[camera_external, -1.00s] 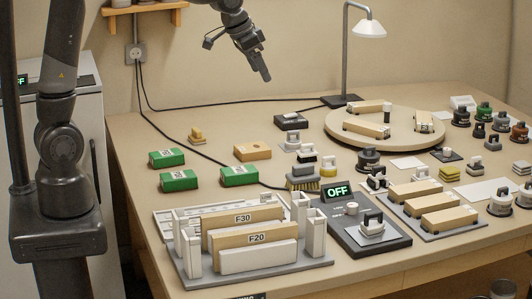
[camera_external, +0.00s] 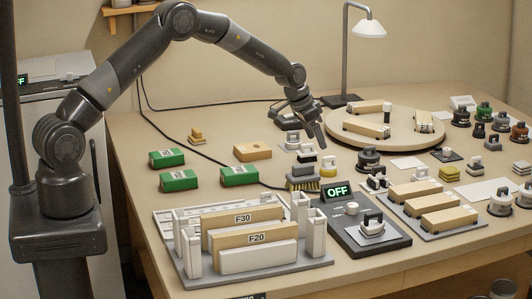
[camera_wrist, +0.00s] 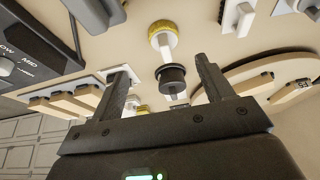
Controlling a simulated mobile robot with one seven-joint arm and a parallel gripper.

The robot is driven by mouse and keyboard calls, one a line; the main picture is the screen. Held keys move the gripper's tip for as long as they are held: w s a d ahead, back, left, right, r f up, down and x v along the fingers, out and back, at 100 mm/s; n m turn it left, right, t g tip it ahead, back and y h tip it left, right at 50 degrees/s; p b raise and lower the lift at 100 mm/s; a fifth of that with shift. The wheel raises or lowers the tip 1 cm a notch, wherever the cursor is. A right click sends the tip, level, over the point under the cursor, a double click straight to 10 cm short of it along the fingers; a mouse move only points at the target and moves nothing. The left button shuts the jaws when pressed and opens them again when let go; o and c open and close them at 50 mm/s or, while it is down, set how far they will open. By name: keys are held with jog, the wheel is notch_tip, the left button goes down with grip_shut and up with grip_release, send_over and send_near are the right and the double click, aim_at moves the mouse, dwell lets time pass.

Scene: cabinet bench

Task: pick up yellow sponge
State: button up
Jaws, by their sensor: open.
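A round yellow, sponge-textured piece with a white handle (camera_external: 328,169) stands mid-bench; a similar yellow round piece shows at top centre in the wrist view (camera_wrist: 162,34). Other yellowish items are a small stack (camera_external: 449,173) at the right and a tan-yellow block (camera_external: 252,152) left of centre; I cannot tell for certain which is the sponge. My gripper (camera_external: 318,142) is above the bench near the round yellow piece, its fingers (camera_wrist: 160,74) apart and empty. A black round piece with a pale handle (camera_wrist: 172,78) shows between the fingers, apparently beyond them.
A round wooden platform (camera_external: 350,140) with wooden blocks lies behind right. A dark OFF-display device (camera_external: 345,232) and a wooden-block tray (camera_external: 457,229) are in front. Green boxes (camera_external: 178,180) lie left.

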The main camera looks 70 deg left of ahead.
aim_at(328, 166)
jog(key=x, duration=0.6)
jog(key=shift+w+a, duration=0.1)
jog(key=shift+w+a+x, duration=0.1)
jog(key=shift+w+x, duration=0.05)
jog(key=shift+x, duration=1.15)
jog(key=shift+w+a+x, duration=0.1)
jog(key=shift+w+x, duration=0.1)
jog(key=shift+x, duration=1.15)
jog(key=shift+r, duration=0.15)
jog(key=shift+c, duration=0.3)
jog(key=c, duration=1)
jog(key=shift+r, duration=0.15)
